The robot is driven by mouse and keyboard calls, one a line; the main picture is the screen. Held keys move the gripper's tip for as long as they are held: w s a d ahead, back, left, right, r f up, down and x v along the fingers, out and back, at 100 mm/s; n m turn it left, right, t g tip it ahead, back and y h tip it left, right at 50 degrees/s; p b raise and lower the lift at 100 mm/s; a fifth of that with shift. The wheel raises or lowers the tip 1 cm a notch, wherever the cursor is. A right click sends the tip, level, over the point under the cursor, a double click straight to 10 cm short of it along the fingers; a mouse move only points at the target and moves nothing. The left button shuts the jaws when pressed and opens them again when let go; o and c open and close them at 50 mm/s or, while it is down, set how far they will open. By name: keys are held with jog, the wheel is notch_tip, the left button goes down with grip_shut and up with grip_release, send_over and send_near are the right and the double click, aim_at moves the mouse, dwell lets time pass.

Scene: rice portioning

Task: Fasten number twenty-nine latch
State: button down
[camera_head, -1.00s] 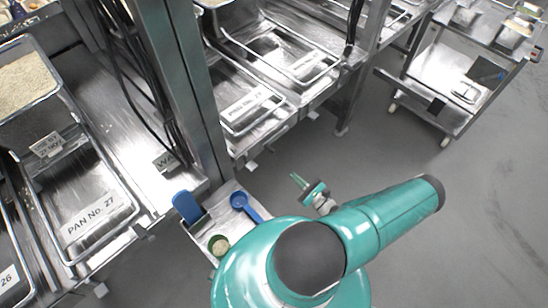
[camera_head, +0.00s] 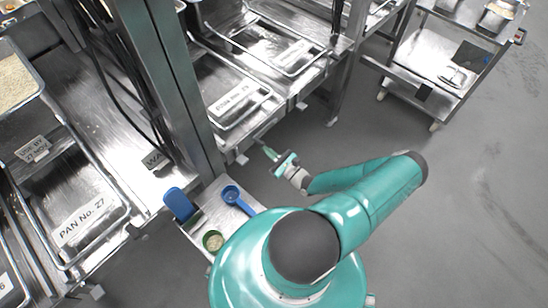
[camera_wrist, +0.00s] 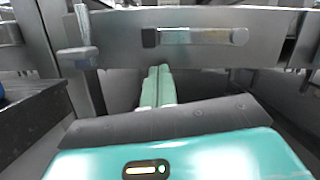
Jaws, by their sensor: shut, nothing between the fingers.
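A pan with a white label, its number hard to read, lies on the bench beside the post in the head view (camera_head: 236,98). A small pale tab (camera_head: 242,158) hangs under the bench edge below this pan. My gripper (camera_head: 263,146) is near the tab, to its right; contact cannot be told. In the wrist view, my pale green fingers (camera_wrist: 158,84) are shut together, empty, pointing at a metal front panel. A grey lever-like piece (camera_wrist: 79,52) shows on the left, and a horizontal bar (camera_wrist: 196,36) is fixed to the panel above the fingertips. No latch number is readable.
A steel post (camera_head: 172,85) stands left of the pan. Pan 27 (camera_head: 95,232) is at left. A cart (camera_head: 440,65) stands at upper right; grey floor lies open at right.

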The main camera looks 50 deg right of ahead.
jog(key=shift+a+r, duration=0.25)
jog(key=shift+r, duration=0.6)
